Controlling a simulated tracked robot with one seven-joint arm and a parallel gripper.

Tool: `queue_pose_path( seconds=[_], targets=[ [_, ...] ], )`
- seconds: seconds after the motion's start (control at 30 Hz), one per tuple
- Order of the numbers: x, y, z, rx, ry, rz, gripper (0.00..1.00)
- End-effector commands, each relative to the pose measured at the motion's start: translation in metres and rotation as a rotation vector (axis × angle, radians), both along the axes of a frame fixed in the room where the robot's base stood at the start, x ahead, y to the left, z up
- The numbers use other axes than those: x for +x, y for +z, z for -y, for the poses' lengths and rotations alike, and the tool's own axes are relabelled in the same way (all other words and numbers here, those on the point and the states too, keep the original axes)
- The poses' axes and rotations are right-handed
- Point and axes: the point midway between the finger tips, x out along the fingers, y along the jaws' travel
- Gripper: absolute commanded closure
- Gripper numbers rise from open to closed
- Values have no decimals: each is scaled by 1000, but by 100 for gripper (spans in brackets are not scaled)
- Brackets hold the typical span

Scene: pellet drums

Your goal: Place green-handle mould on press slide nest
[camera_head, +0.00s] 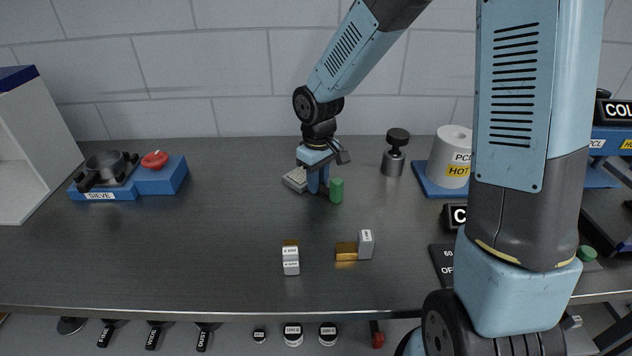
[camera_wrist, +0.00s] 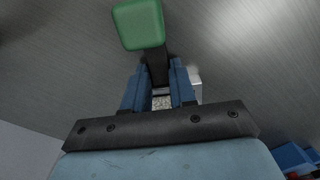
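The green-handle mould shows its green grip (camera_head: 336,190) just right of my gripper (camera_head: 318,184), low over the middle back of the bench. A pale grey block (camera_head: 295,180), apparently its body, shows left of the fingers. In the wrist view the green grip (camera_wrist: 138,25) lies beyond my blue fingertips (camera_wrist: 160,72). Its dark stem runs back between them, and the fingers appear closed on it. Speckled pale material (camera_wrist: 162,102) shows between the fingers. Whether the mould touches the bench cannot be told. I cannot identify the press slide nest; the right side is partly hidden by my arm.
A blue sieve station (camera_head: 170,178) stands at left. A weight with a black knob (camera_head: 396,152) and a white drum marked HOT (camera_head: 450,157) stand right of the gripper. Small blocks (camera_head: 291,262) (camera_head: 365,245) stand in front. Another green piece (camera_head: 587,253) is at far right. The centre-left bench is clear.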

Motion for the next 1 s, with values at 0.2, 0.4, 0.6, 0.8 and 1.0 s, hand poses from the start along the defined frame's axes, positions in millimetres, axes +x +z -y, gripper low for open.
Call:
queue_pose_path(
  seconds=[0.2,0.4,0.6,0.8,1.0],
  targets=[
    [0,0,0,0,0,0,96],
    [0,0,0,0,0,0,100],
    [0,1,0,0,0,0,100],
    [1,15,0,0,-2,3,100],
    [-10,44,2,-2,-1,3,100]
  ],
)
